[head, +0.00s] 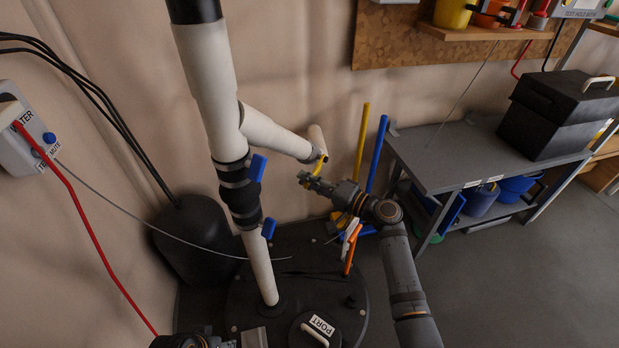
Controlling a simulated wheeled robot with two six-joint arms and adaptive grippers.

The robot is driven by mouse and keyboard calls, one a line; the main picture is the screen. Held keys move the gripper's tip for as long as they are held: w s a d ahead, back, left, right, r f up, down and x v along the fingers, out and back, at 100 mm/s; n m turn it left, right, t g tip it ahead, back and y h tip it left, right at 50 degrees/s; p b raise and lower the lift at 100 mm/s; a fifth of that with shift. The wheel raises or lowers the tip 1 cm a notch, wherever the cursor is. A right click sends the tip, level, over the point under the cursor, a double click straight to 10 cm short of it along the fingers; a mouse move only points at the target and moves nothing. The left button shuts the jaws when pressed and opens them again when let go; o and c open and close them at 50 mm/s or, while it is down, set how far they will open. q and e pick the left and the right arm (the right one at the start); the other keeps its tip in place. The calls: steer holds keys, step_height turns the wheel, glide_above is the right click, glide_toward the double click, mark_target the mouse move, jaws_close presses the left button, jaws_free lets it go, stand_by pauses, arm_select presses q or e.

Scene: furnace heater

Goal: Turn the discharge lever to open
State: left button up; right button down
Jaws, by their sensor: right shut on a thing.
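A white pipe (208,85) rises from the round dark tank lid (240,300). A white branch (275,134) runs right from it to a short elbow. A small yellow lever (321,164) hangs at the branch's end, tilted down-left. My right gripper (306,180) reaches in from the right, its fingertips at the lever's lower end. It is shut on this lever; the fingertips partly hide the contact. Two blue levers, an upper one (258,166) and a lower one (268,228), sit on the main pipe. My left gripper's fingers are not visible.
A yellow pole (361,141) and a blue pole (377,153) stand just behind my right wrist. A grey bench (440,158) with a black box (556,112) is at right. Floor at lower right is clear.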

steer(key=shift+r+m+p, duration=0.25)
steer(key=shift+m+p, duration=0.05)
steer(key=shift+m, duration=0.1)
steer(key=c, duration=1.2)
jaws_free()
